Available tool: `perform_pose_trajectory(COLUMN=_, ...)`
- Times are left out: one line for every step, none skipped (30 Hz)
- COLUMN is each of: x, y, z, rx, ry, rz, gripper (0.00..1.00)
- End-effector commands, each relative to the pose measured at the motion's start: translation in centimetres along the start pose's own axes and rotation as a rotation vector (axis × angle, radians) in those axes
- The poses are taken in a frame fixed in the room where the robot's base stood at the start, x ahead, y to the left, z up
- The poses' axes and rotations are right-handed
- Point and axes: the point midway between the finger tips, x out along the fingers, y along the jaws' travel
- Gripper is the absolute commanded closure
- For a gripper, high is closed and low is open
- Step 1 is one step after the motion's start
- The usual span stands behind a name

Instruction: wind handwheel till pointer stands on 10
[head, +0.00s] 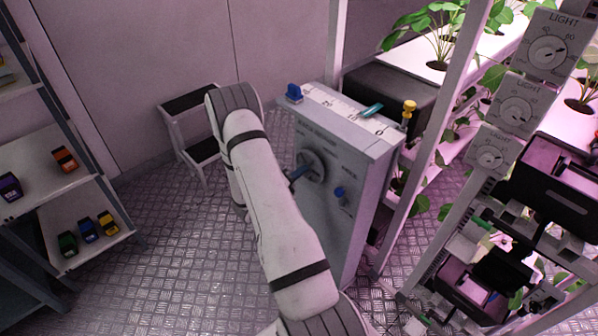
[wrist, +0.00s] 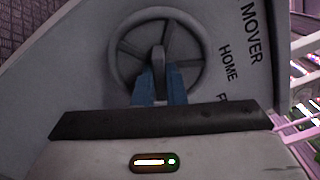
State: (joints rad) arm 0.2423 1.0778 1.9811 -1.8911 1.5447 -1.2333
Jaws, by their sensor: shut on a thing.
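The grey handwheel (head: 317,161) is on the front panel of a pale cabinet in the head view, partly covered by my arm. In the wrist view the spoked handwheel (wrist: 197,52) faces me. My gripper (head: 298,173) has blue fingers, which also show in the wrist view (wrist: 159,80). They are shut on the wheel's upright grey handle (wrist: 158,58), near the wheel's middle. A teal pointer (head: 373,110) lies across the white scale (head: 338,103) on the cabinet top, towards its right end.
A plant rack with light dials (head: 517,109) is close on the right. A step stool (head: 190,125) stands behind my arm.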

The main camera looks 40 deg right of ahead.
Motion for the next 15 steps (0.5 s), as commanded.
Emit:
perform_pose_trajectory(x=0.14, y=-0.12, z=-0.04, rx=-0.014, ry=0.003, rz=-0.002, gripper=1.00)
perform_pose_trajectory(x=0.14, y=-0.12, z=-0.04, rx=-0.022, ry=0.004, rz=-0.002, gripper=1.00)
perform_pose_trajectory(x=0.14, y=-0.12, z=-0.04, rx=-0.033, ry=0.004, rz=-0.002, gripper=1.00)
perform_pose_trajectory(x=0.14, y=-0.11, z=-0.05, rx=-0.039, ry=0.004, rz=-0.002, gripper=1.00)
perform_pose_trajectory(x=0.14, y=-0.11, z=-0.05, rx=-0.044, ry=0.004, rz=-0.002, gripper=1.00)
perform_pose_trajectory(x=0.15, y=-0.10, z=-0.05, rx=-0.050, ry=0.004, rz=-0.002, gripper=1.00)
perform_pose_trajectory(x=0.15, y=-0.10, z=-0.06, rx=-0.054, ry=0.004, rz=-0.002, gripper=1.00)
perform_pose_trajectory(x=0.15, y=-0.09, z=-0.06, rx=-0.057, ry=0.004, rz=-0.002, gripper=1.00)
perform_pose_trajectory(x=0.15, y=-0.09, z=-0.06, rx=-0.060, ry=0.004, rz=-0.002, gripper=1.00)
perform_pose_trajectory(x=0.15, y=-0.09, z=-0.07, rx=-0.062, ry=0.004, rz=-0.002, gripper=1.00)
perform_pose_trajectory(x=0.15, y=-0.08, z=-0.07, rx=-0.063, ry=0.004, rz=-0.002, gripper=1.00)
perform_pose_trajectory(x=0.15, y=-0.08, z=-0.07, rx=-0.063, ry=0.004, rz=-0.002, gripper=1.00)
perform_pose_trajectory(x=0.16, y=-0.08, z=-0.08, rx=-0.064, ry=0.004, rz=-0.002, gripper=1.00)
perform_pose_trajectory(x=0.16, y=-0.08, z=-0.08, rx=-0.064, ry=0.004, rz=-0.003, gripper=1.00)
perform_pose_trajectory(x=0.16, y=-0.08, z=-0.08, rx=-0.063, ry=0.004, rz=-0.003, gripper=1.00)
